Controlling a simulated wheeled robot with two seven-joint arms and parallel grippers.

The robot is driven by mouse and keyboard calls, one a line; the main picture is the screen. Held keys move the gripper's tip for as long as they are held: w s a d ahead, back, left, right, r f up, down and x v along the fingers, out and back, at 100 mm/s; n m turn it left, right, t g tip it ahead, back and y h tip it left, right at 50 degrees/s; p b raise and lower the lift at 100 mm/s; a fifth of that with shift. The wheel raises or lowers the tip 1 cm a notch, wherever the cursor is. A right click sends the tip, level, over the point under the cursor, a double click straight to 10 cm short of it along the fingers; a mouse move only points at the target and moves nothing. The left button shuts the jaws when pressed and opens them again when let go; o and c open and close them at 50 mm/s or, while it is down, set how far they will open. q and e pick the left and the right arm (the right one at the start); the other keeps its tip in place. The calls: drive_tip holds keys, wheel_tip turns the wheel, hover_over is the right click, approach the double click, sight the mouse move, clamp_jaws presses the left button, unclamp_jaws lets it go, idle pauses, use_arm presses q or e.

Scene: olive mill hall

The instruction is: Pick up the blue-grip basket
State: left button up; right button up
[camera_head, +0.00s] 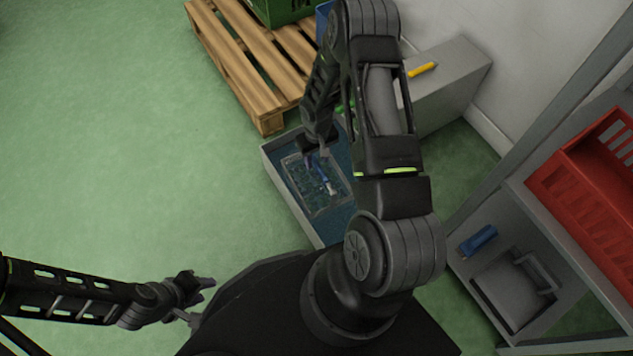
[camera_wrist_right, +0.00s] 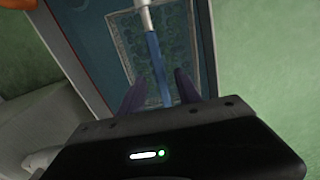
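The wire basket (camera_head: 332,205) lies in a shallow grey-walled bin with a blue floor (camera_head: 273,166), in the middle of the head view. Its handle has a blue grip (camera_head: 321,173) and a pale end. The right wrist view shows the basket (camera_wrist_right: 178,35) and the blue grip (camera_wrist_right: 153,58) running down between the fingers. My right gripper (camera_wrist_right: 159,88) is open, one finger on each side of the grip, with gaps visible. In the head view the right gripper (camera_head: 318,153) is over the basket's far end. My left gripper (camera_head: 203,300) is open and empty, low at left.
A wooden pallet (camera_head: 235,70) with a green crate (camera_head: 283,8) stands beyond the bin. A grey block (camera_head: 445,80) bears a yellow tool (camera_head: 422,70). A shelf at right holds a red crate (camera_head: 590,185) and a blue item (camera_head: 478,240). Green floor at left is clear.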

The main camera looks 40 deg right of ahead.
drive_tip(key=shift+f+b, duration=0.45)
drive_tip(key=shift+f, duration=0.85)
drive_tip(key=f+b, duration=0.1)
drive_tip(key=f, duration=0.1)
drive_tip(key=f+b, duration=0.1)
drive_tip(key=f, duration=0.1)
drive_tip(key=shift+s+f, duration=0.2)
drive_tip(key=shift+f, duration=0.05)
drive_tip(key=shift+f+b, duration=0.3)
drive_tip(key=shift+f, duration=0.1)
drive_tip(key=shift+c, duration=0.2)
clamp_jaws()
drive_tip(key=shift+w+r, duration=0.1)
